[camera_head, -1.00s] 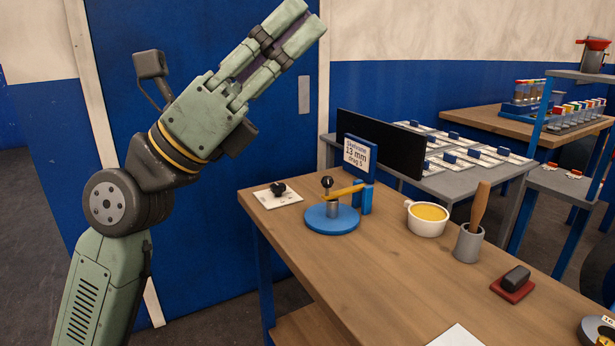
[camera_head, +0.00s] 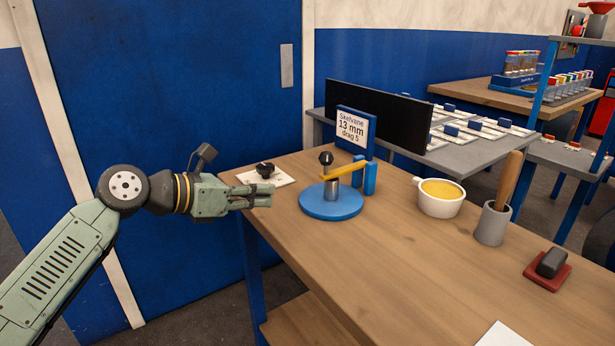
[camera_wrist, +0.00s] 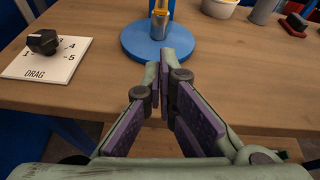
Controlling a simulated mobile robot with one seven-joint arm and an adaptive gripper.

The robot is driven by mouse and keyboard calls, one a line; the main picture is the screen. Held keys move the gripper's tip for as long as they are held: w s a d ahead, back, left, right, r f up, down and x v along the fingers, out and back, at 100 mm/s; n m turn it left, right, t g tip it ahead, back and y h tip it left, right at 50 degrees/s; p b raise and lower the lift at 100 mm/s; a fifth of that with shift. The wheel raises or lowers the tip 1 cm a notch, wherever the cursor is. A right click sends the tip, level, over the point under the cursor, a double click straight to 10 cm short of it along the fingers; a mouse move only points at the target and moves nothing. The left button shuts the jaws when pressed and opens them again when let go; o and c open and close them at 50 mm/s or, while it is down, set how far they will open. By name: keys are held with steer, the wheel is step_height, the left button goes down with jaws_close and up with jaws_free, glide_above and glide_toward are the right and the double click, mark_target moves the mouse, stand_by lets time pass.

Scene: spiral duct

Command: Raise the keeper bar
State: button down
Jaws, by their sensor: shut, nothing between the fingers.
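The keeper bar appears to be the yellow bar (camera_head: 343,172), which runs from the grey post (camera_head: 331,189) on the round blue base (camera_head: 331,203) to a blue upright (camera_head: 369,179). A black knob (camera_head: 326,158) tops the post. In the wrist view the yellow bar (camera_wrist: 161,9) is cut off at the top edge, above the blue base (camera_wrist: 158,42). My gripper (camera_head: 268,195) is at the table's left edge, left of the base, pointing toward it. Its fingertips (camera_wrist: 164,72) are together and empty, apart from the base.
A drag card with a black dial (camera_head: 265,170) lies behind my gripper. A sign reading 13 mm, drag 5 (camera_head: 353,129) stands behind the bar. A white cup (camera_head: 440,198), a grey pot with a wooden handle (camera_head: 493,222) and a red-based block (camera_head: 551,268) are to the right.

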mark_target(321, 176)
steer(key=shift+w+d, duration=0.1)
steer(key=shift+d, duration=0.05)
steer(key=p+x, duration=0.2)
steer(key=x, duration=0.6)
steer(key=shift+w+d+p, duration=0.25)
steer(key=shift+d+p, duration=0.15)
steer(key=shift+w+d+r+p, duration=0.85)
steer(key=shift+r, duration=0.25)
steer(key=shift+w+d+r, duration=0.2)
steer(key=shift+w+r, duration=0.05)
steer(key=shift+r, duration=0.05)
steer(key=shift+r, duration=0.15)
